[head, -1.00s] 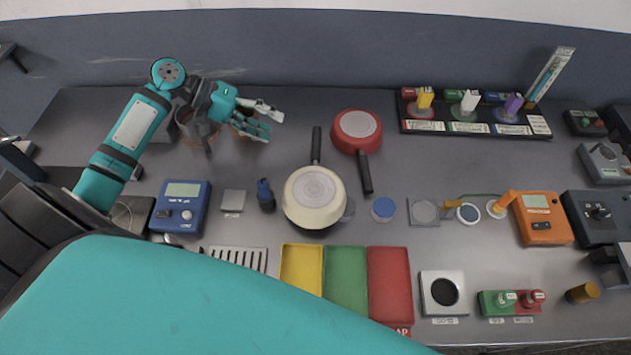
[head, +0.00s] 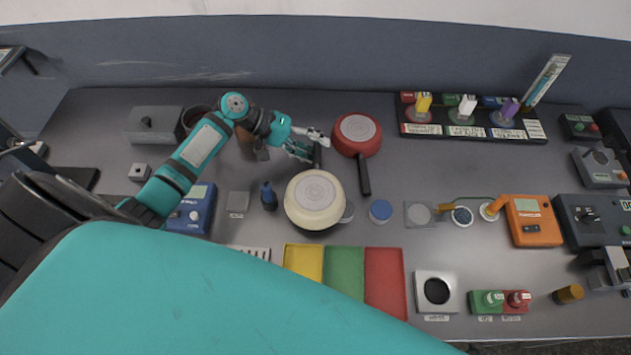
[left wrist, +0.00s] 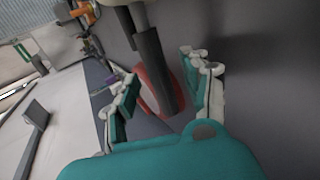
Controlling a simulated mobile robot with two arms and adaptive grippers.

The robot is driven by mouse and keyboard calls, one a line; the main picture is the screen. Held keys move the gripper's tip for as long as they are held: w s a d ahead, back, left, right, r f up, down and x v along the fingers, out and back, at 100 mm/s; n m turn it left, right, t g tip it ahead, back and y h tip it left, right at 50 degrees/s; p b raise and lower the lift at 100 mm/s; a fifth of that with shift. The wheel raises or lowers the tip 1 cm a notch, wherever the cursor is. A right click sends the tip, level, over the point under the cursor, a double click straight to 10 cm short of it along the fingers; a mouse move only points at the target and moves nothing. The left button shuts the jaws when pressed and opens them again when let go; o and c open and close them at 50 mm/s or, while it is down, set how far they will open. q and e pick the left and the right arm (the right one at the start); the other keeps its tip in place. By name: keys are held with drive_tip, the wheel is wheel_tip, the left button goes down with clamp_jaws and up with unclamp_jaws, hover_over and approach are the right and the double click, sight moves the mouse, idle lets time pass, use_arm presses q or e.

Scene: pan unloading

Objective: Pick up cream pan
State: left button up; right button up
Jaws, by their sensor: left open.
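The cream pan (head: 314,200) sits bottom up on the grey table near the middle, its dark handle pointing to the back. My left gripper (head: 311,146) is open, with its fingers around or just above the end of this handle. In the left wrist view the open fingers of the left gripper (left wrist: 160,82) stand on either side of a dark handle (left wrist: 152,62), apart from it. The red pan (head: 357,134) lies just right of the gripper, handle toward the front. My right gripper is not in view.
Yellow, green and red trays (head: 344,270) lie in front of the cream pan. A blue meter (head: 192,212) and a small dark blue object (head: 268,196) are to its left. A labelled rack (head: 474,130) stands at the back right. The back wall is close behind.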

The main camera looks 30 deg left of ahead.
use_arm(q)
clamp_jaws()
drive_tip(key=shift+a+r, duration=0.1)
drive_tip(key=shift+r, duration=0.05)
idle(0.4)
